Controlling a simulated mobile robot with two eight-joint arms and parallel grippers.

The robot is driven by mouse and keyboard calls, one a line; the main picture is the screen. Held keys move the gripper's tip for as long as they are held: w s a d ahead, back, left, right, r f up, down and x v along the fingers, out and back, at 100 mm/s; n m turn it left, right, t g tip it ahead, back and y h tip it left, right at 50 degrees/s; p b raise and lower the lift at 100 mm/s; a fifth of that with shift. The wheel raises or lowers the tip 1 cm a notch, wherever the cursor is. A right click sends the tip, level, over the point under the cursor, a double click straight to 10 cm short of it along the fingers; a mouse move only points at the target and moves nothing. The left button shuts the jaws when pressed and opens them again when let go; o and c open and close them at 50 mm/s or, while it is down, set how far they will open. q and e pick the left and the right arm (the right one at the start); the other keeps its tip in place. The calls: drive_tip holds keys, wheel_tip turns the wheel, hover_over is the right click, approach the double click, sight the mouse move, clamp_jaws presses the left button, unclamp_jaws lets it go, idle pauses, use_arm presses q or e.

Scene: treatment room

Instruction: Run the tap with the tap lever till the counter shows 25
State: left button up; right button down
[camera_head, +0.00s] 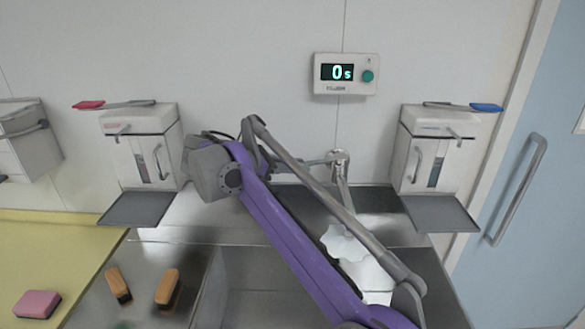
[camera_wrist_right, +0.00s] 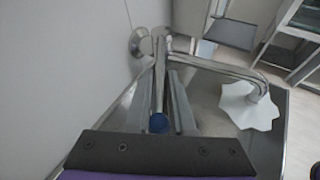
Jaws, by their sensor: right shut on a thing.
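The counter (camera_head: 345,74) on the wall shows "0 s" and has a green button. The metal tap (camera_head: 340,165) stands below it, its spout reaching toward me over the sink. The tap lever (camera_wrist_right: 157,75), with a blue end, also shows in the right wrist view. My right gripper (camera_wrist_right: 163,105) is shut on the lever, its fingers on either side; in the head view my purple arm partly hides it. A white, ragged shape (camera_head: 344,243) sits under the spout; I cannot tell if it is water. My left gripper is not in view.
Wall dispensers (camera_head: 143,150) and (camera_head: 432,150) flank the tap, with grey trays below. Two brushes (camera_head: 168,288) and a pink sponge (camera_head: 37,304) lie at lower left. A blue door (camera_head: 540,200) is at right. My arm crosses above the sink (camera_head: 265,275).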

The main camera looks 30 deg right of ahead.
drive_tip(key=shift+s+d+f+n+t+b, duration=0.1)
drive_tip(key=shift+s+n+t+b, duration=0.4)
drive_tip(key=shift+s+n+t, duration=0.75)
drive_tip(key=c, duration=0.8)
unclamp_jaws()
drive_tip(key=shift+c, duration=0.2)
drive_tip(key=v, duration=1.1)
drive_tip(key=shift+s+d, duration=0.1)
drive_tip(key=shift+d, duration=0.05)
